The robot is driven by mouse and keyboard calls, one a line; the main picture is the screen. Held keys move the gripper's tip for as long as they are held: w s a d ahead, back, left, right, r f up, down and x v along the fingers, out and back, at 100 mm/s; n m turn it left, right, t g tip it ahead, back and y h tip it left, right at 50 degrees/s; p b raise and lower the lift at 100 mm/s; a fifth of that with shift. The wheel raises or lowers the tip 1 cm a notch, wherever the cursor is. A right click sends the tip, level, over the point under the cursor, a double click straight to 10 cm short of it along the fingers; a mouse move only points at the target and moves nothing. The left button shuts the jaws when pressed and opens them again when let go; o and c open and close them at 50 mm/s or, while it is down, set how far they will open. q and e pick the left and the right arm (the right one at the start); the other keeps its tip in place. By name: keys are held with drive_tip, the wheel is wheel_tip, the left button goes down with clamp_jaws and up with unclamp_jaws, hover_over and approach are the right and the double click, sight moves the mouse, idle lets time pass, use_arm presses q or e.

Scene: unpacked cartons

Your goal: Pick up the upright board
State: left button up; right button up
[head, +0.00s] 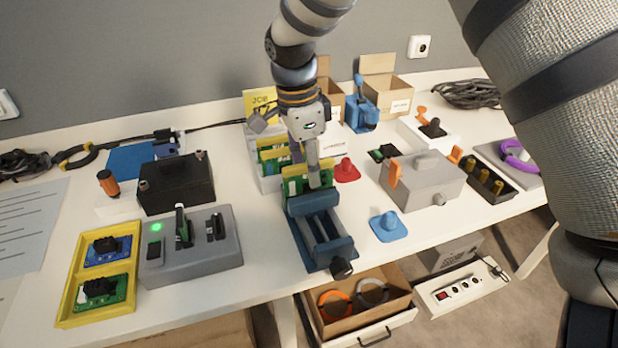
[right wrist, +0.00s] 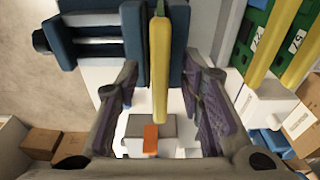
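The upright board (head: 294,188) is green with a yellow top edge. It stands at the blue vise (head: 320,228) near the table's front edge. In the right wrist view its yellow edge (right wrist: 160,65) runs between my fingers, with blue vise parts on both sides. My right gripper (head: 308,172) is directly above the board, pointing down. In the right wrist view the right gripper (right wrist: 162,92) is open, with a gap on each side of the board. The fingers hide part of the board in the head view. My left gripper is not in view.
A rack of similar yellow-edged boards (head: 272,153) stands close behind the vise. A grey test fixture (head: 195,255) and a yellow tray (head: 68,300) are at left. A blue knobbed piece (head: 386,227), a red one (head: 346,171) and a grey box (head: 425,177) are at right.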

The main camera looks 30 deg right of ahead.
drive_tip(key=shift+f, duration=0.1)
idle(0.3)
clamp_jaws()
wheel_tip(320, 180, up, 10)
drive_tip(key=shift+r, duration=0.25)
